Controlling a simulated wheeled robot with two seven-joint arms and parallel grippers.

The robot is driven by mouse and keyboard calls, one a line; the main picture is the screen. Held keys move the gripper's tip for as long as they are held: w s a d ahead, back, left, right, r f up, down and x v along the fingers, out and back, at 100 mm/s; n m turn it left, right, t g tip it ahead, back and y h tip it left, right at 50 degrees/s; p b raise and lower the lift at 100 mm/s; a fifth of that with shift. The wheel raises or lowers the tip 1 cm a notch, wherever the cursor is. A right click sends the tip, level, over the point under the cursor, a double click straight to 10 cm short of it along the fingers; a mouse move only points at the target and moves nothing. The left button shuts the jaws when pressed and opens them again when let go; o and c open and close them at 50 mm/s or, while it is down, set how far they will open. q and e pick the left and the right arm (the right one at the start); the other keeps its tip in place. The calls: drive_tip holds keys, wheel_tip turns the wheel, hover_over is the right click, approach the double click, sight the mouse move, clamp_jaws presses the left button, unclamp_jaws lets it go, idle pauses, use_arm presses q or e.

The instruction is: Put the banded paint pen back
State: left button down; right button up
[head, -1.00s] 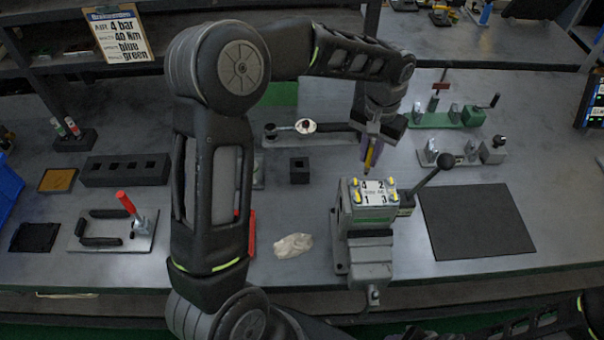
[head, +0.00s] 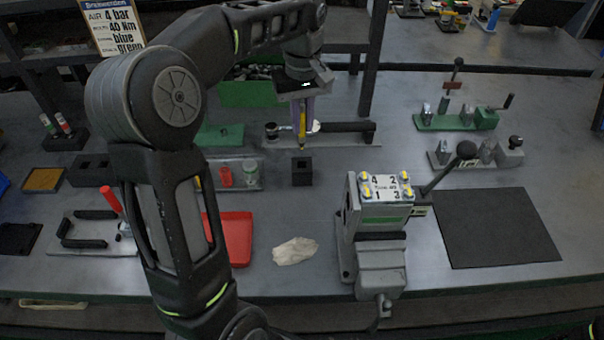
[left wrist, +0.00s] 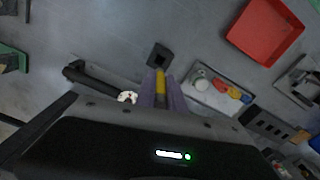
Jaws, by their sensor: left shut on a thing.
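My left gripper (head: 303,112) is shut on the yellow paint pen (head: 302,130), which hangs upright with its dark tip down. The pen's bands are too small to make out. A small black square holder (head: 302,174) with an opening in its top stands on the bench just below the tip; a gap shows between them. In the left wrist view the pen (left wrist: 161,86) lies between the purple fingers and points toward the holder (left wrist: 158,54). My right gripper is not in view.
A valve block (head: 385,187) with numbered yellow-capped bolts stands in a vise at the right front. A crumpled cloth (head: 295,250) and a red tray (head: 236,238) lie in front of the holder. A black-handled tool (head: 345,127) lies behind it.

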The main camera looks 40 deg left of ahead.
sight(302, 142)
use_arm(q)
wheel_tip(302, 142, down, 6)
drive_tip(key=shift+f, duration=0.1)
drive_tip(key=shift+f, duration=1.85)
drive_tip(key=shift+f, duration=0.2)
drive_tip(key=c, duration=1.4)
unclamp_jaws()
drive_tip(key=shift+c, duration=0.2)
drive_tip(key=shift+r, duration=0.15)
wheel_tip(302, 142, up, 12)
drive_tip(key=shift+r, duration=0.1)
